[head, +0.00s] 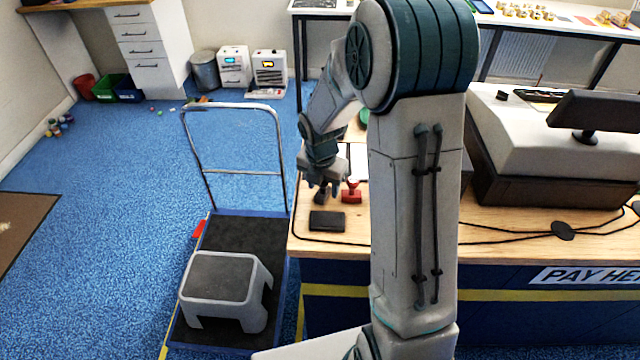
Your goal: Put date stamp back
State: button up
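My gripper (323,187) points down over the left end of the wooden counter (310,252). A small dark upright object (319,198), perhaps the date stamp, shows right at its fingertips. I cannot tell whether the fingers are closed on it or only beside it. A red stamp-like object (351,192) stands just right of the gripper, apart from the dark one. A flat black pad (327,221) lies on the counter in front of them. My arm hides part of the counter to the right.
A white sheet (358,162) lies behind the red object. A cash register (555,150) stands to the right, with black cables on the counter. A trolley (210,335) carrying a grey step stool (225,282) stands left of the counter. Blue floor further left is mostly free.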

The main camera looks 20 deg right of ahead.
aim_at(322, 186)
jog(key=r, duration=0.7)
jog(key=s+r, duration=0.1)
jog(key=r, duration=0.3)
jog(key=shift+a+r, duration=0.2)
jog(key=shift+a, duration=0.2)
jog(key=s+r+m+t, duration=0.1)
jog(key=s+r+m, duration=0.2)
jog(key=s+m, duration=0.7)
jog(key=s+r+m+t, duration=0.1)
jog(key=s+r+m, duration=0.2)
jog(key=s+m, duration=0.7)
jog(key=m, duration=0.7)
jog(key=shift+s+m+y+b, duration=0.2)
jog(key=shift+m+y+b, duration=0.1)
jog(key=shift+y, duration=0.1)
